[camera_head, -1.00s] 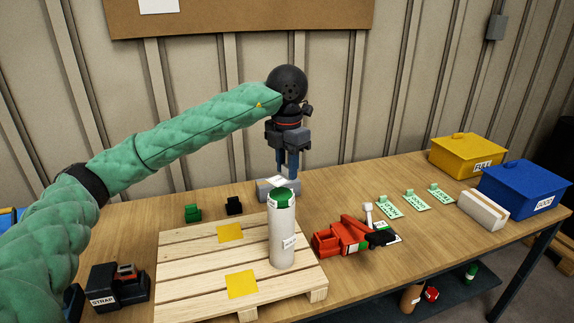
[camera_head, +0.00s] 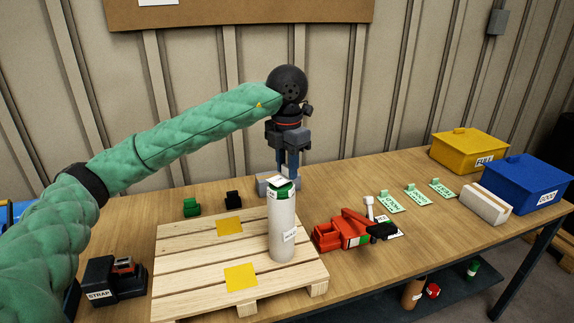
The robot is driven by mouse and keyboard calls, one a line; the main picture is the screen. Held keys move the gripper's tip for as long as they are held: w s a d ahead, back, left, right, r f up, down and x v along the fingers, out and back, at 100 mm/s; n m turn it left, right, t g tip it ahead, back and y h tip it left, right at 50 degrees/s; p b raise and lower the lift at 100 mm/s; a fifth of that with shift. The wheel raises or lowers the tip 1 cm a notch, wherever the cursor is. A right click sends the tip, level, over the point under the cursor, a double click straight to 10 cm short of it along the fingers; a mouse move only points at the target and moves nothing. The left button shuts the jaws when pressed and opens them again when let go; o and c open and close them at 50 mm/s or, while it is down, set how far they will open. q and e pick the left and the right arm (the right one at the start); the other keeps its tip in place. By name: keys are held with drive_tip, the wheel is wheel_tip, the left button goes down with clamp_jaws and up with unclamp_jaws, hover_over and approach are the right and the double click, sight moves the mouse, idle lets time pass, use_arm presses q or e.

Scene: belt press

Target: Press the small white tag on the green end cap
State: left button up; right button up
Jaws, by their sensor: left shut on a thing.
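A white roll (camera_head: 282,235) stands upright on the pallet, with a label on its side and a green end cap (camera_head: 283,191) on top. The small white tag (camera_head: 280,182) is at the top of the cap; whether its whole face touches the cap is too small to tell. My left gripper (camera_head: 286,177) points straight down just behind the cap and is shut on the white tag. Its fingertips are partly hidden by the cap and tag, near a grey block (camera_head: 264,186) behind the roll. My right gripper is not in view.
The wooden pallet (camera_head: 190,255) carries two yellow squares. A red hand tool (camera_head: 345,232) lies right of the roll. Green tags (camera_head: 417,194), a yellow bin (camera_head: 468,150) and a blue bin (camera_head: 523,182) are further right. A strap box (camera_head: 115,280) stands at left.

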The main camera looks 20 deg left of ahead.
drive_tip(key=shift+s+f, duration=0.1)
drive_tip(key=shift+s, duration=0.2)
use_arm(q)
drive_tip(key=shift+f+b, duration=0.5)
drive_tip(key=shift+f, duration=0.05)
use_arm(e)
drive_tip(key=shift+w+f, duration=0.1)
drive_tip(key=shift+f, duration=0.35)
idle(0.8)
use_arm(q)
drive_tip(key=shift+f+b, duration=0.15)
drive_tip(key=shift+b, duration=0.3)
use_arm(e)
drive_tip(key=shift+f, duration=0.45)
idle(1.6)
use_arm(q)
drive_tip(key=shift+b, duration=0.3)
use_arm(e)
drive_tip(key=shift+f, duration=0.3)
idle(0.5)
use_arm(q)
drive_tip(key=o, duration=1)
drive_tip(key=shift+r, duration=0.2)
